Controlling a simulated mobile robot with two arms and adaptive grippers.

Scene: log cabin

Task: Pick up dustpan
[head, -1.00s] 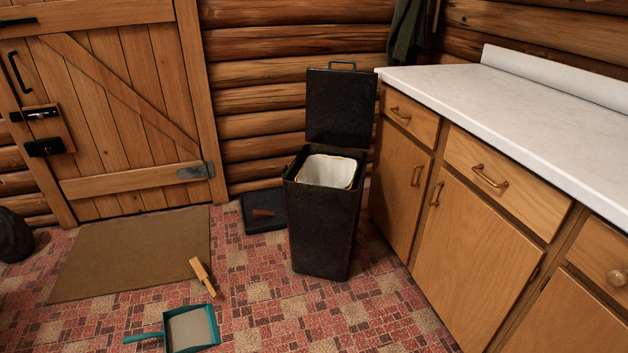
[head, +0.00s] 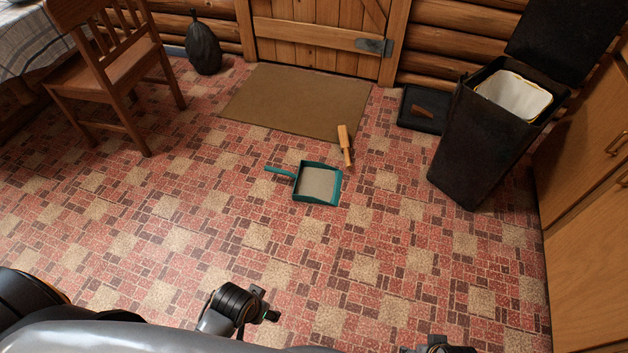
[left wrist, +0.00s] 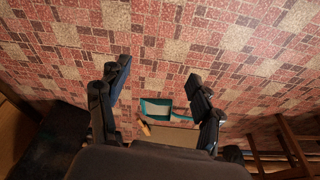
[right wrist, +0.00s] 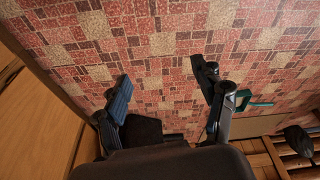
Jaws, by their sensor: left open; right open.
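The teal dustpan (head: 318,184) lies on the tiled floor in the middle of the head view, with a tan inner surface and its handle pointing left. It also shows between the fingers in the left wrist view (left wrist: 155,108), and partly behind a finger in the right wrist view (right wrist: 243,99). In the head view, only parts of my arms show at the bottom edge.
A wooden-handled brush (head: 345,145) lies right of the dustpan. A brown mat (head: 297,101) lies behind, before the door. A black bin (head: 480,140) with raised lid stands right, near cabinets (head: 590,180). A chair (head: 110,75) stands left.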

